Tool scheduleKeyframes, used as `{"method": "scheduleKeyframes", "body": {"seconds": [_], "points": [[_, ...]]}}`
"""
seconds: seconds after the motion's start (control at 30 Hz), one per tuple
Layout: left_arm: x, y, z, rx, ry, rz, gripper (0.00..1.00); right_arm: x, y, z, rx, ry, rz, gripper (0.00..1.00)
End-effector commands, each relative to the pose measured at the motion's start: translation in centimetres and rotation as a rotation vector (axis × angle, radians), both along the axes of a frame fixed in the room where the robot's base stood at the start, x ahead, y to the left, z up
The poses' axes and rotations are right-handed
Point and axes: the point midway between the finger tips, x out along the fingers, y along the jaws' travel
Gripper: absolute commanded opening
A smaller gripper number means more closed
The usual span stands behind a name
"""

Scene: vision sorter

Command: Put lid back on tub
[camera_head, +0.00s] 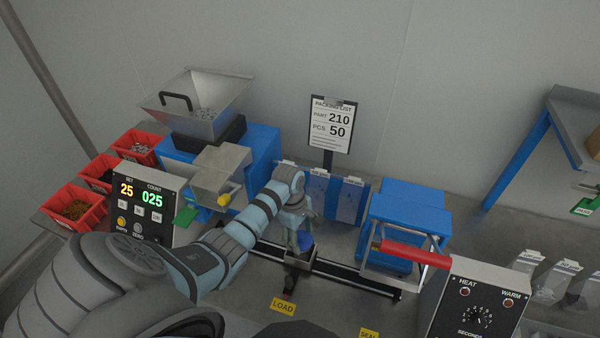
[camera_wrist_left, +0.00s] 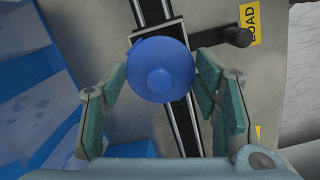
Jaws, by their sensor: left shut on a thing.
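The blue round lid (camera_wrist_left: 161,70) with a small raised knob shows from above in the left wrist view, between the fingertips of my left gripper (camera_wrist_left: 160,72). The fingers are shut on it at its two sides. In the head view my left gripper (camera_head: 303,230) points down over the rail, and a bit of blue (camera_head: 305,241) shows below it. I cannot make out a separate tub; whatever lies under the lid is hidden. My right gripper is not in view.
A dark rail (camera_head: 340,277) with a small carriage (camera_head: 300,263) runs under the gripper. A blue sealer (camera_head: 405,215) with a red handle (camera_head: 415,255) stands to the right. A counter panel (camera_head: 143,207), steel hopper (camera_head: 197,103) and red bins (camera_head: 77,209) stand left.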

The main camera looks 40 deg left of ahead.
Motion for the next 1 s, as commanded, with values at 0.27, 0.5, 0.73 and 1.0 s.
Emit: {"method": "scheduleKeyframes", "body": {"seconds": [0.27, 0.5, 0.73, 1.0], "points": [[-0.01, 0.00, -0.01, 0.000, 0.000, 0.000, 0.44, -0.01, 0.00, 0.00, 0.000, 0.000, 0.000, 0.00], [-0.01, 0.00, -0.01, 0.000, 0.000, 0.000, 0.79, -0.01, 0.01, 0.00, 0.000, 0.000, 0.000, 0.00], [-0.01, 0.00, -0.01, 0.000, 0.000, 0.000, 0.90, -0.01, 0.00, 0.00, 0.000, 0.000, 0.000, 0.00], [-0.01, 0.00, -0.01, 0.000, 0.000, 0.000, 0.99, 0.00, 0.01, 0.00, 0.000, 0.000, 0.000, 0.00]]}}
